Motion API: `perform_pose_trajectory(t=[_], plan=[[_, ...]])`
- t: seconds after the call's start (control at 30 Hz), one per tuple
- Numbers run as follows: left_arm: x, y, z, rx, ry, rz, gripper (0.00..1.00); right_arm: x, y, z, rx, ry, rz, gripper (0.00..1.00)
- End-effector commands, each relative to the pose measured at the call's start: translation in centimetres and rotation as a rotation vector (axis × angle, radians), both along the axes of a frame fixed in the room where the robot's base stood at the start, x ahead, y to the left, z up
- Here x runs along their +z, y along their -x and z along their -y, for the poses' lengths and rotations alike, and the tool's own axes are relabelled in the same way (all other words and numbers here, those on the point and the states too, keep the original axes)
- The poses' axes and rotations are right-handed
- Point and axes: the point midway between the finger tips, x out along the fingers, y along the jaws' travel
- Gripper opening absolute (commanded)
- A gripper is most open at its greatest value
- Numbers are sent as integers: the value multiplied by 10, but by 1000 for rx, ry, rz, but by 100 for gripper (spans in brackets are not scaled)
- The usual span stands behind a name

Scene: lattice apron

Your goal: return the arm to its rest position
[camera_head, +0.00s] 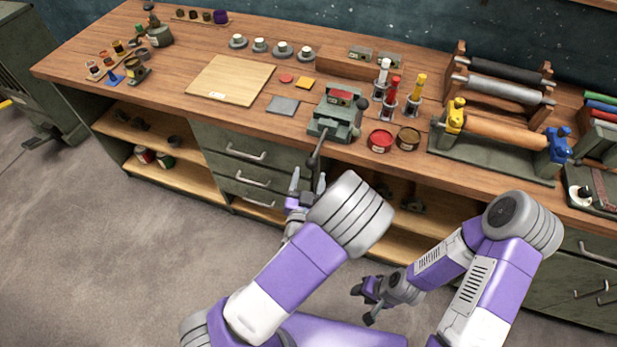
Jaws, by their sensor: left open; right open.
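My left gripper (307,187) is open in front of the bench drawers, just below the bench's front edge. Its arm comes up from the bottom of the view and hides part of the drawers and shelf. The dark lever of the green vise-like device (336,114) reaches down close to the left gripper's fingers; I cannot tell if they touch. My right gripper (362,304) is open and empty, low over the floor in front of the bench, with its arm bent at the right.
The wooden workbench (185,105) spans the view. It carries a wooden board (230,80), a red tin (380,140), upright coloured tubes (391,90) and a roller rack (495,130). Drawers (240,150) and open shelves lie below. The grey floor (110,240) at left is clear.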

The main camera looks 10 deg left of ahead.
Motion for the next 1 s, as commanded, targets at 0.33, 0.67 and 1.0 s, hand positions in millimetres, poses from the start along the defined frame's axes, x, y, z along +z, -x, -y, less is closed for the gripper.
perform_pose_trajectory(t=[0.33, 0.67, 1.0], plan=[[0, 0, 0, 0, 0, 0, 62, 0, 0, 0, 0, 0, 0, 43], [-106, 23, -35, 113, 125, -411, 62, 0, 0, 0, 0, 0, 0, 43], [-236, 134, -20, 140, 460, -1159, 62, 0, 0, 0, 0, 0, 0, 43]])
